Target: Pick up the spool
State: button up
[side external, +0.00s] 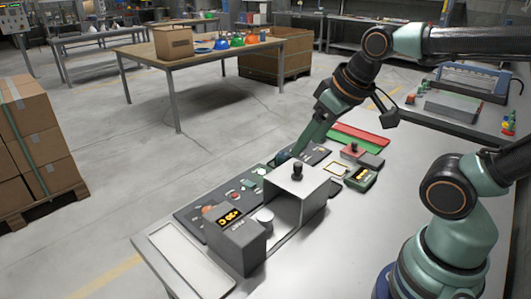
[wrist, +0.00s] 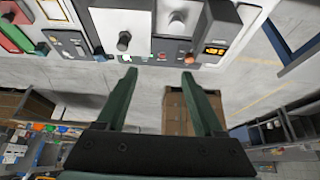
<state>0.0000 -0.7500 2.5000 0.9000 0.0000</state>
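I cannot make out a spool for certain in either view. A grey hood (side external: 308,187) with a black knob on top stands on the bench, its front side open; its top also shows in the wrist view (wrist: 108,23). The hood walls hide part of the space beneath and behind it. My gripper (side external: 298,150) is low behind the hood, with its tips partly hidden. In the wrist view my gripper (wrist: 158,77) has its two green fingers wide apart, with nothing between them, near the bench's far edge.
Dark control panels (side external: 235,192) line the far edge. The bench's front is clear.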

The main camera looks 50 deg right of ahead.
jog(key=shift+o, duration=0.7)
jog(key=n+g, duration=0.6)
jog(key=n, duration=1)
send_over(265, 215)
notch_tip(265, 215, down, 11)
notch_tip(265, 215, down, 12)
jog(key=shift+f, duration=0.1)
jog(key=shift+c, duration=0.3)
